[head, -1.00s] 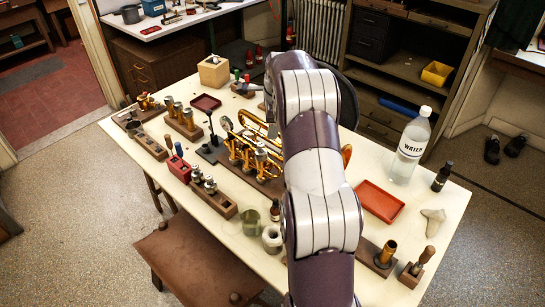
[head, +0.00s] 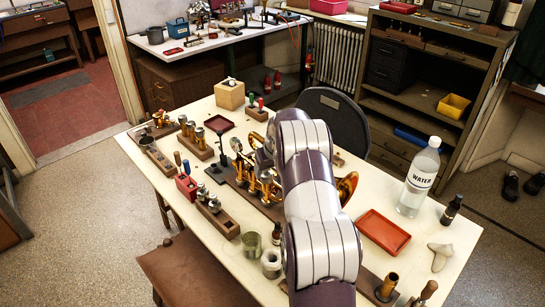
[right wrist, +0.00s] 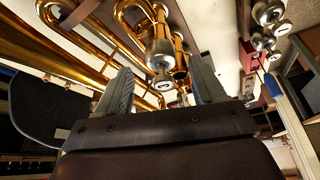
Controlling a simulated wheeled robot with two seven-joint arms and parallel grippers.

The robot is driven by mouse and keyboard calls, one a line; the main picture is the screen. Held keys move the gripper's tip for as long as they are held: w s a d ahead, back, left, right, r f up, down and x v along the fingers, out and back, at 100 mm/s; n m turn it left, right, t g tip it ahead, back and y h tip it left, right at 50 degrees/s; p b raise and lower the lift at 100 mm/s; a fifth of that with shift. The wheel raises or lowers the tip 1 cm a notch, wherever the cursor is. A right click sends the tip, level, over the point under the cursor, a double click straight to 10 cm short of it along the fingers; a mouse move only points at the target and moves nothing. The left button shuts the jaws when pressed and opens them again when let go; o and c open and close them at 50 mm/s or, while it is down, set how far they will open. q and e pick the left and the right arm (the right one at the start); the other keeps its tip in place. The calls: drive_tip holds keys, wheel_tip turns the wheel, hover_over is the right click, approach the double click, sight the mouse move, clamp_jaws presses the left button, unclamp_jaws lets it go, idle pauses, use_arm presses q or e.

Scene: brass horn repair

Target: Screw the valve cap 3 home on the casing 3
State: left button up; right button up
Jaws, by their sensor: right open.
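The brass horn (head: 240,168) lies on a wooden stand on the table, partly hidden by my right arm in the head view. In the right wrist view its brass tubing (right wrist: 85,45) fills the upper left. A silver valve cap (right wrist: 162,84) with a dark mark shows at the end of a brass valve casing (right wrist: 158,50); I cannot read the number surely. My right gripper (right wrist: 164,68) is open, its two grey fingers on either side of this cap in the picture, with no clear contact. Another brass casing (right wrist: 181,72) is just behind. My left gripper is not in view.
A wooden block (head: 222,222) with silver-topped parts stands left of the horn; similar parts (right wrist: 270,12) show in the wrist view. A red tray (head: 383,232), a water bottle (head: 418,180) and small jars (head: 271,263) stand nearby. A black chair (head: 335,120) is behind the table.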

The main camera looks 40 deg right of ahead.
sight(267, 175)
drive_tip(key=x, duration=0.2)
drive_tip(key=shift+w+f, duration=0.25)
drive_tip(key=shift+f, duration=0.45)
drive_tip(key=shift+w, duration=0.1)
